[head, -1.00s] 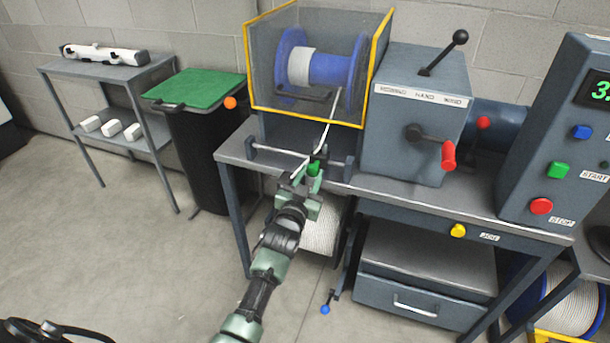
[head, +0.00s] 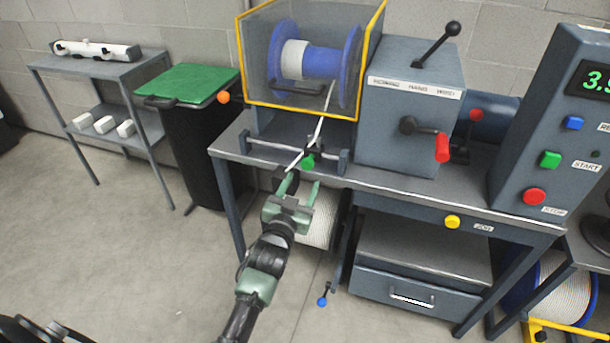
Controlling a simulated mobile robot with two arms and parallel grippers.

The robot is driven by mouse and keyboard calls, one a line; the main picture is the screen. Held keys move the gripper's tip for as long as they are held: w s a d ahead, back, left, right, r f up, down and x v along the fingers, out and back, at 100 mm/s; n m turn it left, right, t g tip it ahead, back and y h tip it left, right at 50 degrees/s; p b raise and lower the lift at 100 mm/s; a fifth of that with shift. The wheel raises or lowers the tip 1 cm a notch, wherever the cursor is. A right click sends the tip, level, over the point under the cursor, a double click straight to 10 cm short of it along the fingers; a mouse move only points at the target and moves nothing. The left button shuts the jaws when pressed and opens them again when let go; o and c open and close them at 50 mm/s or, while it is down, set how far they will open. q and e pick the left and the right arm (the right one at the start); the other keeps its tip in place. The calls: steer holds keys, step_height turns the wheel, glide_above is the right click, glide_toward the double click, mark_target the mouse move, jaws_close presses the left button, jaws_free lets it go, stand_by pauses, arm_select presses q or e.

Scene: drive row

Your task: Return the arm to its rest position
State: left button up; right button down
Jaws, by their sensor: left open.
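My left gripper (head: 298,190) is open and empty in the lower middle of the head view. Its fingers point up and away toward the front edge of the winding bench. Just beyond the fingertips is a small green knob (head: 308,162) on the rail in front of the spool; a gap shows between them. A white rope (head: 320,128) runs from the blue spool (head: 320,62) down to the rail by the knob. My right gripper cannot be made out.
The bench (head: 400,190) carries a grey gearbox (head: 405,115) with a red-handled crank (head: 442,148) and a control panel (head: 530,140) at right. A black bin with a green lid (head: 190,82) and a shelf (head: 100,68) stand left.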

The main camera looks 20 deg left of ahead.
arm_select(q)
steer(key=shift+s+d, duration=0.1)
steer(key=shift+s, duration=0.75)
steer(key=shift+f, duration=0.1)
steer(key=s+d+f+g+h, duration=0.1)
steer(key=s+d+f+g, duration=0.15)
steer(key=f, duration=0.85)
steer(key=s+d+f+g, duration=0.1)
steer(key=s+f+g, duration=0.25)
steer(key=f, duration=0.65)
steer(key=s+f+m+g, duration=0.1)
steer(key=s+f+g, duration=0.2)
steer(key=s+f, duration=1.05)
steer(key=s+a+f+g, duration=0.1)
steer(key=s+f+g, duration=0.1)
steer(key=s+f, duration=0.4)
steer(key=s+a+f+g+p, duration=0.1)
steer(key=s+f+g, duration=0.2)
steer(key=s, duration=1.3)
steer(key=s+a+f+g, duration=0.1)
steer(key=s+f+g, duration=0.2)
steer(key=s+f, duration=0.5)
steer(key=s, duration=0.3)
steer(key=shift+s+a+f, duration=0.35)
steer(key=shift+a+f, duration=0.05)
